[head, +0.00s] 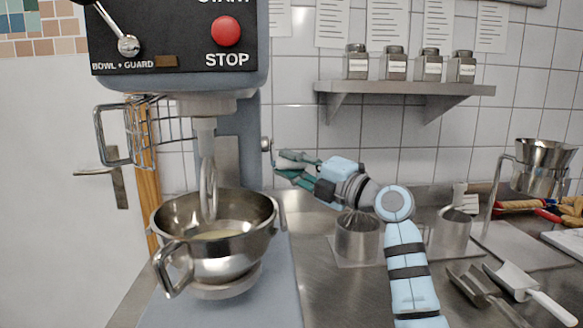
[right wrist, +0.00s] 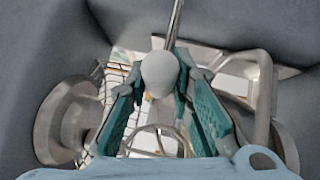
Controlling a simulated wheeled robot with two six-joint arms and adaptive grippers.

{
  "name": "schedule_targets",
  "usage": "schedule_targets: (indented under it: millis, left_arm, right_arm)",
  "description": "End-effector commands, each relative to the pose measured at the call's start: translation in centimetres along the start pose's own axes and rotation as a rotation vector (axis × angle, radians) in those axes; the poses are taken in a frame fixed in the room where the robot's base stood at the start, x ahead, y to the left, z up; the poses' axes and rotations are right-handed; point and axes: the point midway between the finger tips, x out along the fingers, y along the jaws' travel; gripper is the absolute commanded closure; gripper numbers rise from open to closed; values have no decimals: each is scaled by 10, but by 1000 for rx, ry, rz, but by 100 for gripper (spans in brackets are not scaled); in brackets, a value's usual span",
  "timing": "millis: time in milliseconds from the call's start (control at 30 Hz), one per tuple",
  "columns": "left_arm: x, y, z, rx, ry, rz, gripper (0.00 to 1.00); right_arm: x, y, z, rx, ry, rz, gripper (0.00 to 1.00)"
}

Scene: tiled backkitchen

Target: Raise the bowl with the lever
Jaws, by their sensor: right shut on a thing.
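The steel bowl (head: 215,245) sits upright in its cradle under the mixer head, with pale contents at the bottom. The beater shaft (head: 207,165) reaches down into it. My right gripper (head: 284,168) is right of the mixer column, above and beyond the bowl's right rim. In the right wrist view its teal-padded fingers (right wrist: 172,95) are closed around the pale ball knob (right wrist: 159,72) of a thin metal lever (right wrist: 176,22). In the head view the fingers mostly hide this knob. My left gripper is out of view.
The mixer head (head: 175,40) overhangs the bowl, with a wire guard (head: 145,130) at left. A wall shelf (head: 400,87) with several jars is at right. Below it are a steel canister (head: 357,240), scoops (head: 525,287) and a funnel stand (head: 540,165).

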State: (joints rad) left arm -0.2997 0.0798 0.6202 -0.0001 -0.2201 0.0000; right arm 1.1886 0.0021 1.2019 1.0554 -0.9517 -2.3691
Motion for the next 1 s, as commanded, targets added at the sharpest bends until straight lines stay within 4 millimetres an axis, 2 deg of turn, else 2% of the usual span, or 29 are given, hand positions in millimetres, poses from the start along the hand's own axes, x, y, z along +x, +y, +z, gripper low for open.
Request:
schedule_targets:
  millis: [367, 400, 500, 833, 933, 1000]
  left_arm:
    - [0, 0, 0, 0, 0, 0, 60]
    - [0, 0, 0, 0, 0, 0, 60]
    - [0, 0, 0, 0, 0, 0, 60]
    - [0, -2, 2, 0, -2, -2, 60]
    - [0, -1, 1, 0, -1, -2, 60]
    - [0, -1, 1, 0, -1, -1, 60]
  right_arm:
    - [0, -3, 0, 2, -1, -5, 100]
    - [0, -2, 0, 2, -1, -5, 75]
    - [0, -2, 0, 2, -1, -4, 59]
    - [-2, -1, 1, 0, -1, -1, 59]
    - [-15, -1, 2, -1, -3, -1, 59]
    - [-31, -2, 2, -3, -4, -2, 59]
